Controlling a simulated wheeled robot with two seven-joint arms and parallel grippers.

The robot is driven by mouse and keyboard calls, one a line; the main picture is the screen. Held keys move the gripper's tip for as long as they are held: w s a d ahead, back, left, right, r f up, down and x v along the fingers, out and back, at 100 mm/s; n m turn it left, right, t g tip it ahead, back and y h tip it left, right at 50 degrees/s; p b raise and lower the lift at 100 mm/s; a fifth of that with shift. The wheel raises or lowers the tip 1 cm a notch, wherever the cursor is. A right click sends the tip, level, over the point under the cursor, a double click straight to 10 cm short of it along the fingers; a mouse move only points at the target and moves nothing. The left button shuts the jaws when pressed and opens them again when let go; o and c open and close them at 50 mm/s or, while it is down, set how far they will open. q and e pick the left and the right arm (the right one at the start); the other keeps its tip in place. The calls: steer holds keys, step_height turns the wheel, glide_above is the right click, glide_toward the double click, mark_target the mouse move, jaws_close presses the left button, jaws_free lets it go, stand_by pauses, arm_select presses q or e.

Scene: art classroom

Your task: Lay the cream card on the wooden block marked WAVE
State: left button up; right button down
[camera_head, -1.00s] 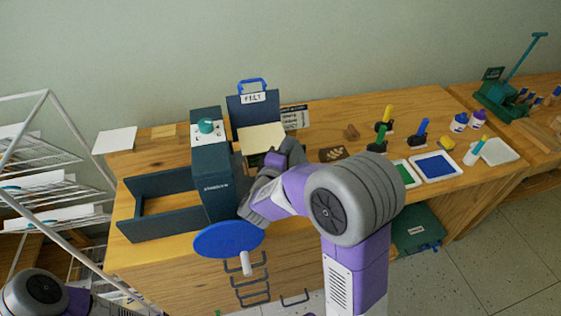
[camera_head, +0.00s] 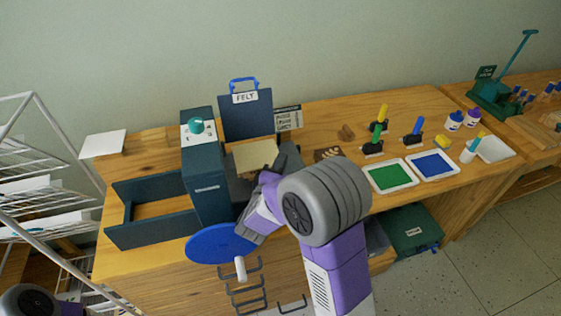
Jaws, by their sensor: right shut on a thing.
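The cream card (camera_head: 255,155) is in the head view, over the dark press in front of the upright panel labelled FELT. My right gripper (camera_head: 271,168) is shut on the card at its near right side; its fingertips are mostly hidden by the wrist. A flat brown wooden block with pale wavy marks (camera_head: 329,154) lies on the table to the right of the card, apart from it. I cannot read the word WAVE on it. My left gripper is out of view; only part of my left arm shows at the bottom left.
The dark press (camera_head: 206,180) with a blue wheel (camera_head: 220,244) stands left of my right arm. Green (camera_head: 390,176) and blue (camera_head: 432,164) ink trays and several coloured-handled tools lie to the right. A white wire rack (camera_head: 45,170) stands at the left.

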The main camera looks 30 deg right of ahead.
steer(key=shift+f, duration=0.15)
steer(key=c, duration=1.3)
jaws_free()
steer(key=shift+s+f, duration=0.1)
steer(key=shift+f, duration=0.05)
steer(key=shift+o, duration=0.2)
steer(key=shift+r, duration=0.35)
steer(key=v, duration=0.2)
steer(key=p+v, duration=0.1)
steer(key=v, duration=0.1)
steer(key=p+v, duration=0.1)
steer(key=v, duration=0.1)
steer(key=shift+a+r, duration=0.15)
steer(key=shift+r, duration=0.25)
steer(key=shift+s+a, duration=0.4)
steer(key=shift+s, duration=0.05)
